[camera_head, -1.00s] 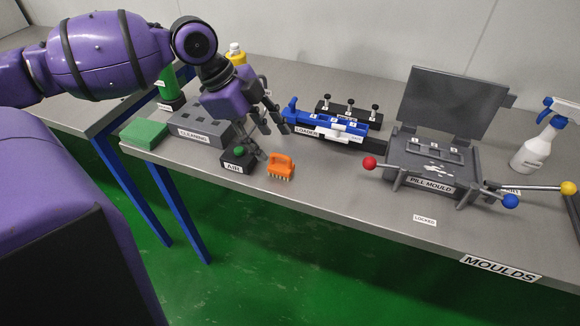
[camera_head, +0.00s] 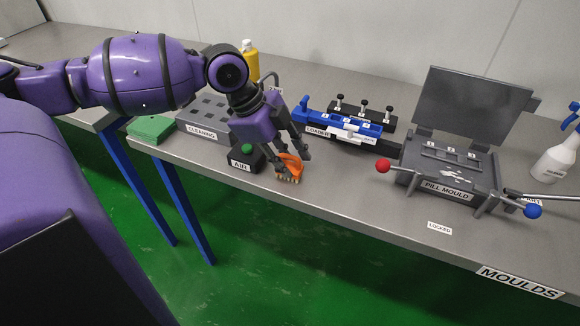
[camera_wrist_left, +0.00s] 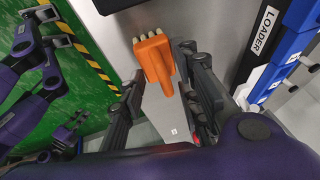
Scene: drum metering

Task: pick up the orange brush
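The orange brush (camera_head: 288,170) with pale bristles stands on the grey table near its front edge, just right of the AIR block. My left gripper (camera_head: 293,164) is over it with its fingers spread, one on each side of the handle. In the left wrist view the brush (camera_wrist_left: 157,60) shows between the two open fingers, with a visible gap on both sides. The fingers do not appear closed on it.
The black AIR block (camera_head: 243,160) with a green button is close left of the gripper. The CLEANING block (camera_head: 205,118) and green pad (camera_head: 151,128) lie farther left. The blue loader (camera_head: 340,124) is behind right, the pill mould (camera_head: 450,170) farther right.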

